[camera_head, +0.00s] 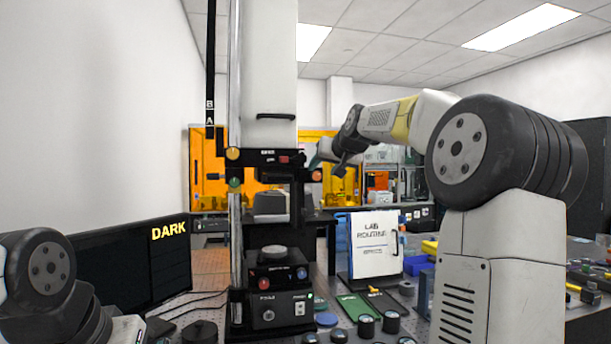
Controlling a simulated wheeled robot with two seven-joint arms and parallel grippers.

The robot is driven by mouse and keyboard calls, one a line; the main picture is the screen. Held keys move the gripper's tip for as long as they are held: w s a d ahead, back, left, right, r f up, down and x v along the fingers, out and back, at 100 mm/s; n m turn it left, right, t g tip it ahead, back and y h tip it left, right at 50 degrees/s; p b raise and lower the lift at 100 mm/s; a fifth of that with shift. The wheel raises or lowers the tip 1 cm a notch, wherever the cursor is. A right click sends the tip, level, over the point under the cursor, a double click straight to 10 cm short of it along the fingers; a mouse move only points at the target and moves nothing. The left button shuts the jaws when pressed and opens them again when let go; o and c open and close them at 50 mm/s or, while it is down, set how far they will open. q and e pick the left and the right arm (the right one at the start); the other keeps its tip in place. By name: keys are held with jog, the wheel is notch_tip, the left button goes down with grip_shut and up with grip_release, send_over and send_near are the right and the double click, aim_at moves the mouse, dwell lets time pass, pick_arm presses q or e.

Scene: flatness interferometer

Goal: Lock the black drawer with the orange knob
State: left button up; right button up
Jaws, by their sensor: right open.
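The interferometer's black drawer unit (268,157) sits below the tall white column housing, with a small red part on its front. An orange knob (317,175) shows at its right side, and a yellow-orange knob sits at its left. My right gripper (329,166) is open just right of the unit, close to the orange knob; whether it touches the knob cannot be told. The arm reaches in from the right. My left arm shows only at the lower left edge, and its gripper is out of view.
The instrument's base (270,308) carries red and blue knobs. A dark monitor (125,265) reading "DARK" stands at left. A white "LAB ROUTINE" sign (375,245) stands at right, with several black cylindrical pieces in front. Orange panels stand behind the instrument.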

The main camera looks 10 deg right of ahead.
aim_at(317, 175)
jog(key=x, duration=0.5)
jog(key=shift+w+a+f, duration=0.1)
jog(key=shift+w+f, duration=0.05)
jog(key=shift+w, duration=0.2)
grip_shut()
